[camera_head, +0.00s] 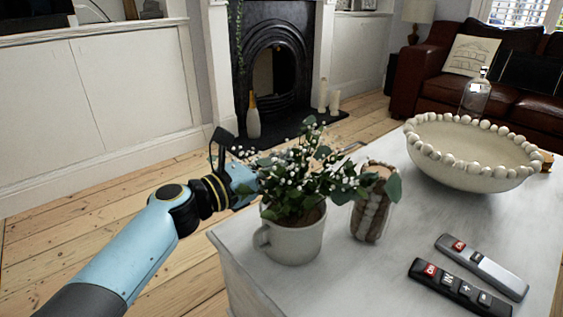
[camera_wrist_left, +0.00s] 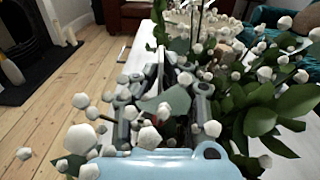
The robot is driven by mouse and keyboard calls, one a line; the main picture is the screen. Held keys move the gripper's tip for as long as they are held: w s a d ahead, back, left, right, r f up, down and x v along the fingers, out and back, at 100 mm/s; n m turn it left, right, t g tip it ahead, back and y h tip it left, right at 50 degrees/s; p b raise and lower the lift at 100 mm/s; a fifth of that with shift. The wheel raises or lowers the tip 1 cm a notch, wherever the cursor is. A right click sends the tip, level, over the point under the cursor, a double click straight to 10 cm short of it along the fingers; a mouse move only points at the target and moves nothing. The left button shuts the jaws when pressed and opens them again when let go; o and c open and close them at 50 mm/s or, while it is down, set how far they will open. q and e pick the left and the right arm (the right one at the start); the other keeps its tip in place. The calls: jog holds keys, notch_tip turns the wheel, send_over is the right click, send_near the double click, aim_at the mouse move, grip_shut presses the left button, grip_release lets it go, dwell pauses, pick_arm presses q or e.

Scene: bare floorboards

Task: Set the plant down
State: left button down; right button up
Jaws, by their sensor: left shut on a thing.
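The plant (camera_head: 292,225) has green leaves and small white flowers in a white mug-like pot with a handle. It stands upright at the near left of the pale table (camera_head: 345,285). I cannot tell whether the pot's base touches the tabletop. My left gripper (camera_head: 243,182) reaches in from the left and is shut on the plant, its fingertips mostly hidden behind the foliage. In the left wrist view, leaves and white flowers of the plant (camera_wrist_left: 262,120) crowd around the gripper (camera_wrist_left: 163,105) and hide the grip. My right gripper is not in view.
A glass jar (camera_head: 372,205) stands close to the right of the plant. A large beaded bowl (camera_head: 470,158), a clear bottle (camera_head: 476,97) and two remotes (camera_head: 482,267) (camera_head: 459,288) are farther right. The table's front middle is clear.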

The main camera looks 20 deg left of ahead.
pick_arm(q)
jog(key=c, duration=1.9)
grip_release()
jog(key=o, duration=0.4)
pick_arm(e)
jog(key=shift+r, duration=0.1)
pick_arm(q)
jog(key=v, duration=1.2)
jog(key=shift+p, duration=0.35)
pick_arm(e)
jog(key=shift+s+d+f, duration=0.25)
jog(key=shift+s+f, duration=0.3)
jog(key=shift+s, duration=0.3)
